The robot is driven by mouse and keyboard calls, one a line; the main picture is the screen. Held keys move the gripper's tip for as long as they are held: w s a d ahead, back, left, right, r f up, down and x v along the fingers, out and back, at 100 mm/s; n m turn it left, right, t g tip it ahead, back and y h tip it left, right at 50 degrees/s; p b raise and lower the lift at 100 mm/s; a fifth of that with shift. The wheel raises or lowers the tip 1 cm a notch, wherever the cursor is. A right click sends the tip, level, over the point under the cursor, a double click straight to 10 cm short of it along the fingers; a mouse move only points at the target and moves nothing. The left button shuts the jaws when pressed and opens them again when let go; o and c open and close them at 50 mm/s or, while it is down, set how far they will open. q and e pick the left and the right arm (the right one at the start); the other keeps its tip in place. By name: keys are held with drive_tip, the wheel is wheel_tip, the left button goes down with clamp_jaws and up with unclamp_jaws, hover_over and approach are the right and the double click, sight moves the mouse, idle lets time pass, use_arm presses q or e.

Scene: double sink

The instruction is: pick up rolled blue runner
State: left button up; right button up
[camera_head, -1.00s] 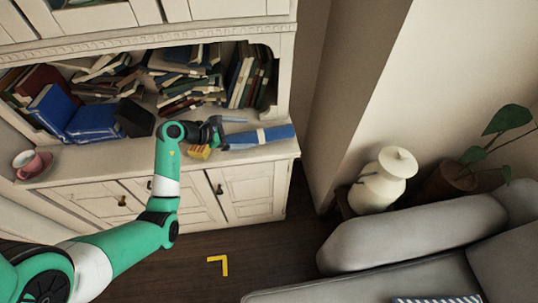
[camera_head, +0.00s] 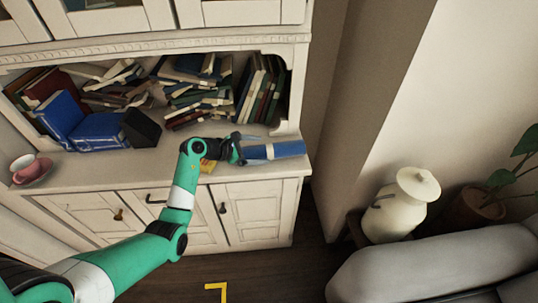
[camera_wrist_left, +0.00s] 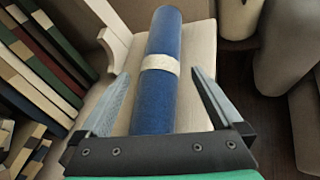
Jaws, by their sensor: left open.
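The rolled blue runner (camera_head: 275,151) lies on the cabinet's shelf top near its right end. A pale band wraps its middle. In the left wrist view the runner (camera_wrist_left: 155,108) runs lengthwise between the two fingers, with its near end close to the palm. My left gripper (camera_head: 245,148) is at the runner's left end. It also shows in the left wrist view (camera_wrist_left: 155,95), open, with a finger on each side of the roll and visible gaps to it. My right gripper is not in view.
Books (camera_head: 262,92) fill the shelf behind the runner. A black block (camera_head: 141,128) and a pink cup (camera_head: 24,168) stand to the left. A yellow item (camera_head: 207,167) sits beside the gripper. A cream vase (camera_head: 396,210) and grey sofa (camera_head: 430,268) are right.

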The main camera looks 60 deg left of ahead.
sight(265, 150)
use_arm(q)
drive_tip(key=b+x, duration=0.1)
drive_tip(key=x, duration=0.2)
drive_tip(key=shift+w+f, duration=0.1)
drive_tip(key=shift+f, duration=0.25)
drive_tip(key=shift+w+b, duration=0.25)
drive_tip(key=shift+b, duration=0.1)
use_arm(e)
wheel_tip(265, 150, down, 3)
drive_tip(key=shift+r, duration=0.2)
use_arm(q)
drive_tip(key=shift+r, duration=0.1)
drive_tip(key=c, duration=1.5)
drive_tip(key=shift+r, duration=0.1)
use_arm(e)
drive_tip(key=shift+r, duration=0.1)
